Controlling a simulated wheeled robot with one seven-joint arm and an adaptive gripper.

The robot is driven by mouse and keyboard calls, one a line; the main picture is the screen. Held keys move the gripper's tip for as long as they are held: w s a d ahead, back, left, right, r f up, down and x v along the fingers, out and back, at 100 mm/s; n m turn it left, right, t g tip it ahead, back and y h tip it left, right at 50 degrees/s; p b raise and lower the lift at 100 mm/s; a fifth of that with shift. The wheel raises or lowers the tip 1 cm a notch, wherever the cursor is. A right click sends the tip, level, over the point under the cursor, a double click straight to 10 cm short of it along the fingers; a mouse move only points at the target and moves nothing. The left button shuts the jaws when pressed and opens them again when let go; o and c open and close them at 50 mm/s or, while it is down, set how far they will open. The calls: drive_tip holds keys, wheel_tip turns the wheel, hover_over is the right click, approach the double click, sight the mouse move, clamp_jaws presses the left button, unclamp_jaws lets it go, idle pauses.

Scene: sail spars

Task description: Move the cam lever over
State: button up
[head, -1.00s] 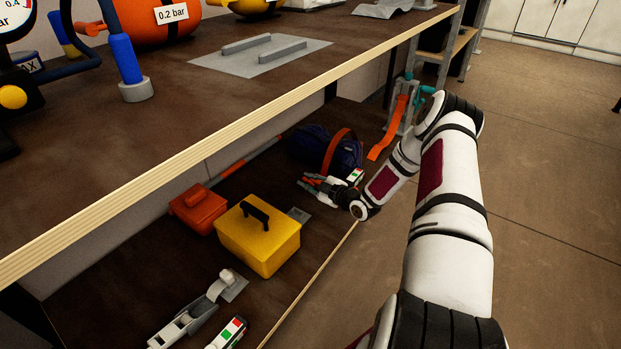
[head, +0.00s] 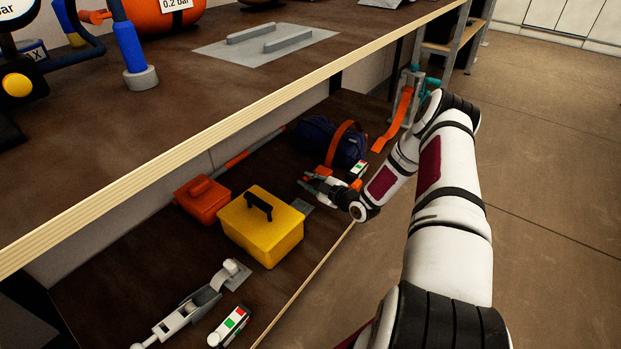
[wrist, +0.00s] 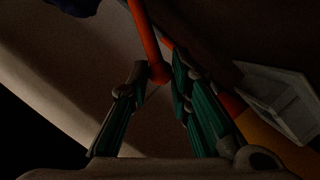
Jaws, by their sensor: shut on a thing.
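An orange-red lever (wrist: 148,40) with a rounded end runs down from the top of the wrist view to between my fingers; I take it for the cam lever. My gripper (wrist: 157,85) is shut on it near that end. In the head view my gripper (head: 318,187) is low over the lower shelf, between the yellow box and the dark blue bag. Orange (head: 320,173) shows just behind the fingers. The lever's pivot is hidden or too small to make out. A small block with a red, white and green label (head: 357,170) is beside the gripper.
The yellow box (head: 282,234) and a red-orange box (head: 203,203) stand left of my gripper. The blue bag (head: 325,140) is behind it. A grey clamp (head: 190,312) and another labelled block (head: 230,327) lie nearer. The upper shelf edge (head: 210,135) overhangs.

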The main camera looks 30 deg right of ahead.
drive_tip(key=shift+a+f, duration=0.15)
drive_tip(key=shift+o, duration=0.2)
drive_tip(key=shift+s+a+f, duration=0.1)
drive_tip(key=shift+a+f, duration=0.05)
drive_tip(key=shift+f, duration=0.25)
drive_tip(key=shift+s+a+f, duration=0.1)
drive_tip(key=shift+a+f, duration=0.05)
drive_tip(key=shift+f, duration=0.25)
drive_tip(key=o, duration=0.9)
drive_tip(key=shift+o, duration=0.2)
drive_tip(key=v, duration=1.2)
drive_tip(key=shift+d, duration=0.1)
